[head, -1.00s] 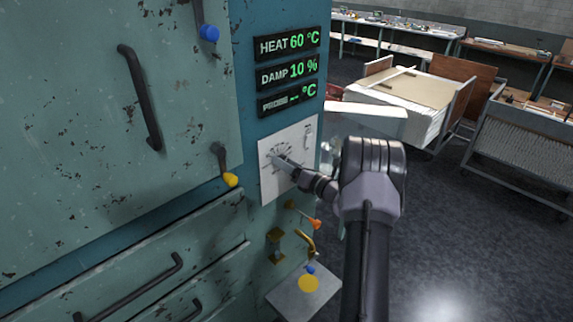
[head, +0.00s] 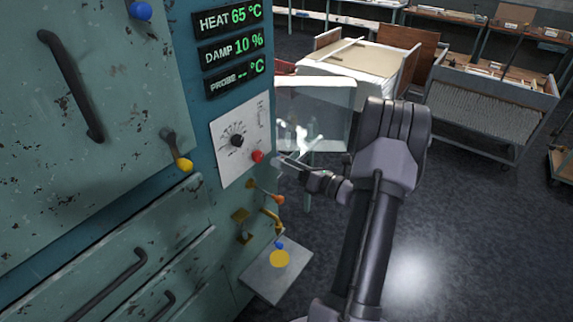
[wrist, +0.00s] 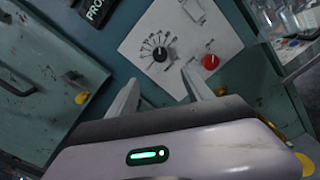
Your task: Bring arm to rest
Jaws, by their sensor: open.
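My gripper (head: 283,161) is just right of the white control panel (head: 228,157) on the teal cabinet, and looks apart from it. In the wrist view, the two fingers of my gripper (wrist: 160,85) are spread and nothing is between them. Beyond the fingertips are a black dial knob (wrist: 160,54) with marks around it and a red knob (wrist: 211,62). The black knob (head: 236,140) and red knob (head: 257,156) also show in the head view. My arm reaches up from the lower middle of the head view.
The cabinet displays (head: 232,52) read HEAT 65 °C and DAMP 10 %. Below the panel are an orange-tipped lever (head: 278,199) and a small grey shelf (head: 262,284). A clear bin (head: 318,118) with glassware stands behind my gripper. The dark floor at right is open.

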